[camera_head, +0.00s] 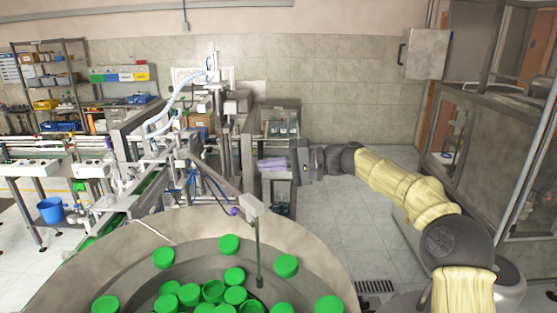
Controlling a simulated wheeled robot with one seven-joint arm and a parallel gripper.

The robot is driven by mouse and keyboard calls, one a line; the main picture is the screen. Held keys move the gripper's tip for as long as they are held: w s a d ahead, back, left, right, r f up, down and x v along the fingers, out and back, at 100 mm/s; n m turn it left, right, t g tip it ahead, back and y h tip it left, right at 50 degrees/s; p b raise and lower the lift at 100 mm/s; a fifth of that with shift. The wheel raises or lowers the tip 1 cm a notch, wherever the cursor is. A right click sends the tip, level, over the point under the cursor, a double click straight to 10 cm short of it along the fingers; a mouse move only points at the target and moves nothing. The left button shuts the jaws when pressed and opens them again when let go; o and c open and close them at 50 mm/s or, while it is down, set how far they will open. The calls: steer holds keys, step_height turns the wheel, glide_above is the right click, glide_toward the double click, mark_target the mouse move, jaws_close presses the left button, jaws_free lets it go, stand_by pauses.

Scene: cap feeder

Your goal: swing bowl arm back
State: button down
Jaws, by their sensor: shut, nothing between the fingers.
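The feeder bowl (60,272) fills the lower middle of the view, a wide grey bowl with several green caps (213,291) inside. The bowl arm (252,205) reaches over the far rim. It ends in a pale block with a thin dark rod (259,250) hanging down among the caps. A small purple knob (233,211) sits beside the block. My gripper (260,164) is beyond and above the bowl, pointing left, with purple fingers shut and empty. It appears apart from the bowl arm. How the arm's far end is mounted is hard to make out.
A conveyor and frame machine (150,150) stands behind the bowl at left and centre. A glazed metal cabinet (480,150) stands at right. Floor right of the bowl is clear, with a drain grate (375,287).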

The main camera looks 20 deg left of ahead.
steer(key=s+a+f+p, duration=0.1)
steer(key=s+a+p, duration=0.3)
steer(key=a, duration=0.3)
steer(key=shift+s+a+f, duration=0.15)
steer(key=shift+f, duration=0.15)
steer(key=shift+f+b, duration=0.15)
steer(key=shift+b, duration=0.7)
